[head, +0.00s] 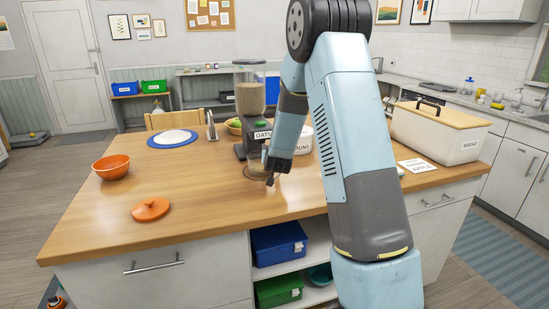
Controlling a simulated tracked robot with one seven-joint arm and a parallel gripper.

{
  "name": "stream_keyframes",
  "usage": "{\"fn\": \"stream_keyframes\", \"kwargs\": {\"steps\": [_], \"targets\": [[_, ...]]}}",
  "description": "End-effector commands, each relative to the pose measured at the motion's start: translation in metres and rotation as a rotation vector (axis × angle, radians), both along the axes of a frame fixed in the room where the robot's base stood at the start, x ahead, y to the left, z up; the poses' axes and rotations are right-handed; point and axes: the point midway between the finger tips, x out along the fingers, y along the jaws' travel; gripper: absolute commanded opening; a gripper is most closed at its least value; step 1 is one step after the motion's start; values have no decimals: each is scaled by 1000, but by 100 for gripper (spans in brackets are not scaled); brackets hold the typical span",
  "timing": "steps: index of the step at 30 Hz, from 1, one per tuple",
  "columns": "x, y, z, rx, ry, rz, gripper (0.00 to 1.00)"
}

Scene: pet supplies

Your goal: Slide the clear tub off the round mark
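A small, low, round see-through thing, which looks like the clear tub (254,171), stands on the wooden counter in front of the dispenser labelled OATS. My gripper (270,181) points down at its right side, close to it and partly covering it. I cannot tell whether they touch. The fingers are dark and small here, and I cannot tell whether they are open or shut. I cannot make out the round mark; the tub or my gripper may hide it.
The OATS dispenser (250,97) stands just behind the tub. A white canister (304,140) and a bread box (435,137) are to the right. An orange bowl (110,167) and orange lid (150,209) lie left. The counter (210,225) is clear in front.

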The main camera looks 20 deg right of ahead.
Motion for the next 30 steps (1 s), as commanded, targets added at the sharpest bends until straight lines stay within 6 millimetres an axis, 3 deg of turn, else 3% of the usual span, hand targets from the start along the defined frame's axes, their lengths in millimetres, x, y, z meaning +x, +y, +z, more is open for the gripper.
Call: {"fn": "stream_keyframes", "kwargs": {"steps": [3, 14, 30], "targets": [[0, 0, 0, 0, 0, 0, 35], [-1, 0, 0, 0, 1, 0, 0], [-1, 1, -2, 1, 5, -1, 0]]}}
